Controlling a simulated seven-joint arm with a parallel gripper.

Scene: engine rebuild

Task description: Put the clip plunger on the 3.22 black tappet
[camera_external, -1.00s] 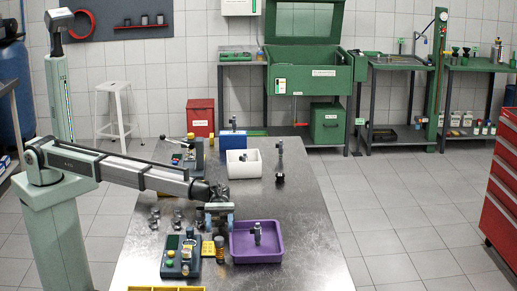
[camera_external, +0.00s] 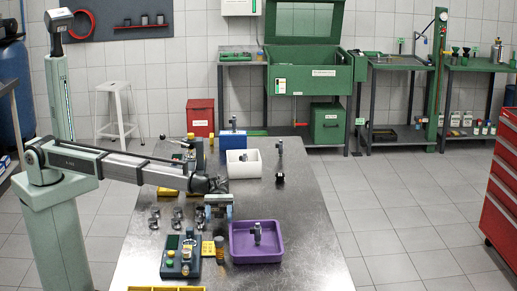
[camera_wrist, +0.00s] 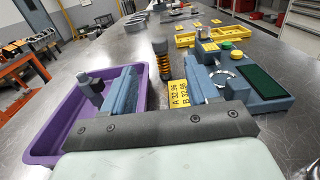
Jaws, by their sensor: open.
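My gripper (camera_external: 218,212) is open and empty, above the metal table between the purple tray and the gauge device; its fingers also show in the wrist view (camera_wrist: 160,92). A grey upright part with a side knob (camera_external: 257,233) stands in the purple tray (camera_external: 274,259); it also shows in the wrist view (camera_wrist: 91,90). Similar grey parts show in the white bin (camera_external: 236,168) and on a small black base (camera_external: 280,179). Which part is the clip plunger I cannot tell. Several small dark cylindrical parts (camera_external: 155,218) stand left of my gripper; no 3.22 marking is readable.
A dark-topped coil spring (camera_wrist: 162,62) stands by a yellow label plate (camera_wrist: 179,95) reading roughly "A 32.96, B 32.88". The blue-grey device (camera_external: 181,265) with green screen and buttons is beside them. Yellow trays (camera_wrist: 183,39) lie beyond.

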